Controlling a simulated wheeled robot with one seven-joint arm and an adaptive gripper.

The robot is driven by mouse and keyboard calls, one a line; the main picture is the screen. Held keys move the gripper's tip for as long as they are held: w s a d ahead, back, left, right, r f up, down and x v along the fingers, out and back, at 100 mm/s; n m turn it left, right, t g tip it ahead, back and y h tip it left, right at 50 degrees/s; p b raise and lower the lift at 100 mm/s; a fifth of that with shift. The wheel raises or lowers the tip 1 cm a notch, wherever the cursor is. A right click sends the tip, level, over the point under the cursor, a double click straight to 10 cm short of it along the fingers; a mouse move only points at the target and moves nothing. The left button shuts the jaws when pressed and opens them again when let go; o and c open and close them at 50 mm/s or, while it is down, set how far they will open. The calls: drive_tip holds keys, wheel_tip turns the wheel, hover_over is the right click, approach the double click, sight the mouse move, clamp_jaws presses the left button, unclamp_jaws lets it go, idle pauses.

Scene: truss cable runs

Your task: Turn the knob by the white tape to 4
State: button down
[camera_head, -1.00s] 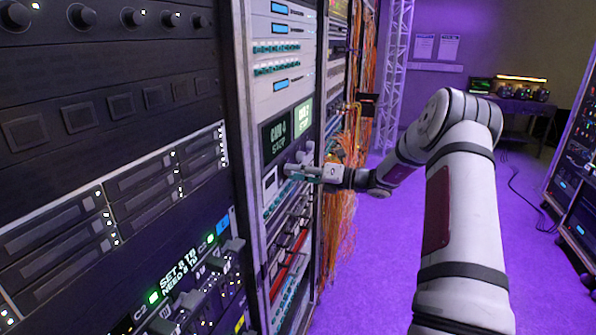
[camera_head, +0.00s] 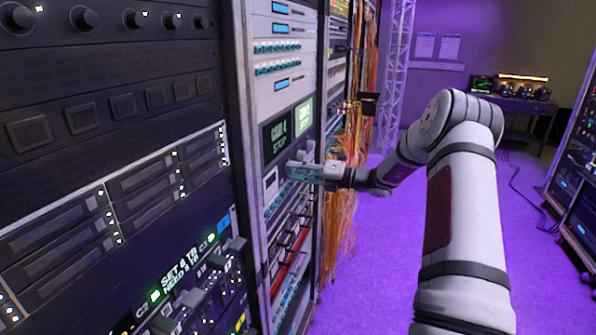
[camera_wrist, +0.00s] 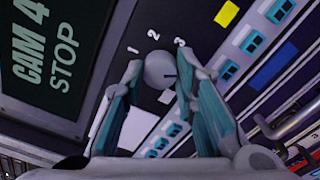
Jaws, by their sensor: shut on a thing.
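The knob (camera_wrist: 158,70) is a round grey cap on a dark panel, seen in the wrist view between my fingers. A dark pointer mark on it points right, toward my right finger. Printed 1, 2 and 3 arc above it; no 4 shows on the dial, and the right finger covers part of that side. My gripper (camera_wrist: 157,85) is shut on the knob, with teal-padded fingers at both sides. A white patch (camera_wrist: 138,127), perhaps the white tape, shows below the knob, partly hidden by the left finger. In the head view my gripper (camera_head: 292,170) is at the rack face, hiding the knob.
A dark display (camera_wrist: 45,65) reading CAM 4 STOP is left of the knob. Yellow tape (camera_wrist: 227,14) and blue tape (camera_wrist: 271,70) are on the right. Orange cables (camera_head: 340,225) hang beside my wrist in the head view.

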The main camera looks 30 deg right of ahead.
drive_tip(key=c, duration=1.3)
unclamp_jaws()
drive_tip(key=shift+f, duration=0.1)
drive_tip(key=v, duration=1.2)
drive_tip(key=shift+d, duration=0.1)
